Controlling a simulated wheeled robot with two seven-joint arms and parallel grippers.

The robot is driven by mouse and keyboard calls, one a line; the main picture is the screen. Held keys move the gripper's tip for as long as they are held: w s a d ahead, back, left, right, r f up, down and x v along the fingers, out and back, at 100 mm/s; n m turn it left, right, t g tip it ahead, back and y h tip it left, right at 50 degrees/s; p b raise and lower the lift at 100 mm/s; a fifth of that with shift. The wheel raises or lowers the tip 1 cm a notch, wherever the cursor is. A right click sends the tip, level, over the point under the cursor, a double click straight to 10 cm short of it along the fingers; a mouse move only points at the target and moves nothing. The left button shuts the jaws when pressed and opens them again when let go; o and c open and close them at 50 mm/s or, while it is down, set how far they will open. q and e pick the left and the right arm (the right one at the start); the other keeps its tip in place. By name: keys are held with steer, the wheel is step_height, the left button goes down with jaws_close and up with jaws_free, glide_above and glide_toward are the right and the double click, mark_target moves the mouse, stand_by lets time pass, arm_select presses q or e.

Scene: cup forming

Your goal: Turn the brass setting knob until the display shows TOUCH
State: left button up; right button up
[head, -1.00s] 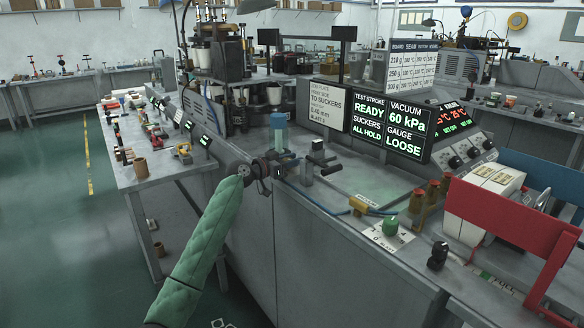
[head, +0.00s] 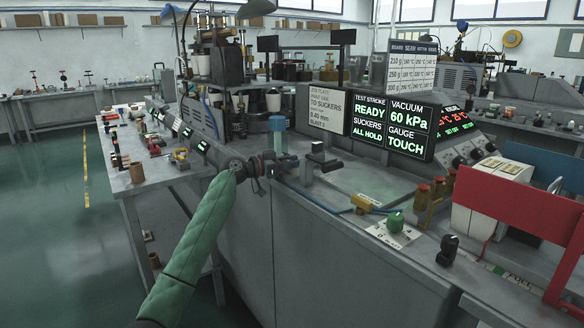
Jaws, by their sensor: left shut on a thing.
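The display (head: 392,125) reads VACUUM 60 kPa, SUCKERS ALL HOLD, TEST STROKE READY and GAUGE TOUCH. My left arm, in a green quilted sleeve, reaches up from the bottom to the near edge of the machine bench. My left gripper (head: 268,164) is there, shut, just below a fixture with a blue upright cylinder (head: 278,139). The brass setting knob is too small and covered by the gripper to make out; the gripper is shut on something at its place. My right gripper is not in view.
A green knob (head: 396,220) and a black knob (head: 447,249) are on the bench to the right. A red panel (head: 520,207) stands at the far right. A grey side table (head: 140,170) with small parts is at left, and the green floor beyond it is open.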

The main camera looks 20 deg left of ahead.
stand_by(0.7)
arm_select(q)
steer(key=o, duration=1)
steer(key=b+v, duration=0.1)
steer(key=v, duration=0.6)
steer(key=shift+w, duration=0.1)
steer(key=shift+s+a, duration=0.3)
steer(key=shift+a, duration=0.05)
steer(key=shift+a, duration=0.1)
